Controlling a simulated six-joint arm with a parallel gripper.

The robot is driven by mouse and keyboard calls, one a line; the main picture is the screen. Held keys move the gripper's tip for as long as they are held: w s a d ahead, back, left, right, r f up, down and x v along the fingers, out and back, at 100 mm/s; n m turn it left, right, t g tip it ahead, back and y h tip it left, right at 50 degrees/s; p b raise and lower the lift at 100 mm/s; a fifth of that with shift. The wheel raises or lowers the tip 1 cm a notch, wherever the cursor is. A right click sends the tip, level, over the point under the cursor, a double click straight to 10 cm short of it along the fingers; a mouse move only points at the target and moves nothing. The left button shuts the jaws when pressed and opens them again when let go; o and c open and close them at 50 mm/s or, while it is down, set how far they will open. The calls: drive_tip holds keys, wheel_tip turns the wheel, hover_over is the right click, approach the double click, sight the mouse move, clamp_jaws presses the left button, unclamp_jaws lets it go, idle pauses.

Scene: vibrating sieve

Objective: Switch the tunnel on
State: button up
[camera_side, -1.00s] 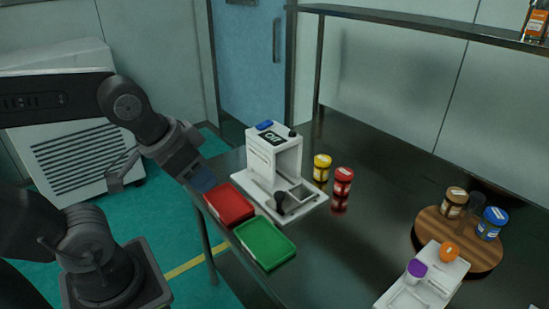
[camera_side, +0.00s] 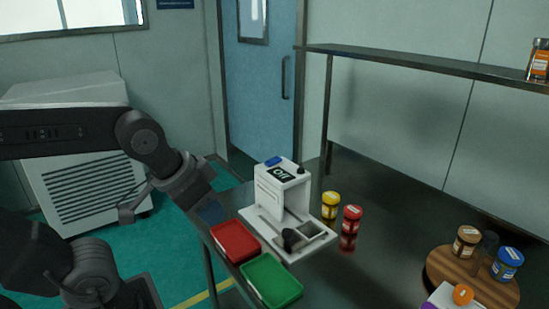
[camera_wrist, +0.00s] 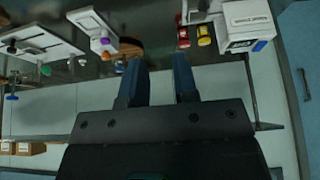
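The tunnel is a white box-like machine (camera_side: 270,190) on a white base plate (camera_side: 262,233) at the table's left end. On its top are a blue block-shaped part (camera_side: 273,161), a dark plate with white lettering (camera_side: 281,174) and a small black knob (camera_side: 301,169). The white machine also shows at the upper right of the wrist view (camera_wrist: 240,22), with its blue part (camera_wrist: 260,45).
A red tray (camera_side: 235,241) and a green tray (camera_side: 271,281) lie in front of the machine. Yellow (camera_side: 330,205) and red (camera_side: 352,219) jars stand to its right. A round wooden board (camera_side: 440,265) holds jars further right. A metal shelf (camera_side: 420,64) runs above the table.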

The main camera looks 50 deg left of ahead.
drive_tip(key=shift+g, duration=0.3)
drive_tip(key=w+a+r, duration=0.1)
drive_tip(key=w+r, duration=0.1)
drive_tip(key=w, duration=0.2)
drive_tip(key=w+a+r, duration=0.2)
drive_tip(key=w, duration=0.2)
drive_tip(key=w+a+r, duration=0.1)
drive_tip(key=w+r, duration=0.2)
drive_tip(key=w, duration=0.1)
drive_tip(key=shift+a, duration=0.3)
clamp_jaws()
drive_tip(key=w+a+r, duration=0.2)
drive_tip(key=w+a, duration=0.6)
drive_tip(key=w, duration=0.3)
drive_tip(key=w+a+f, duration=0.3)
drive_tip(key=w+a, duration=0.1)
drive_tip(key=a, duration=0.3)
drive_tip(key=w+a+f, duration=0.3)
drive_tip(key=w+a, duration=0.1)
drive_tip(key=a, duration=0.3)
drive_tip(key=w+a+f+g, duration=0.1)
drive_tip(key=w+a+f, duration=0.2)
drive_tip(key=a, duration=0.4)
drive_tip(key=shift+w, duration=0.5)
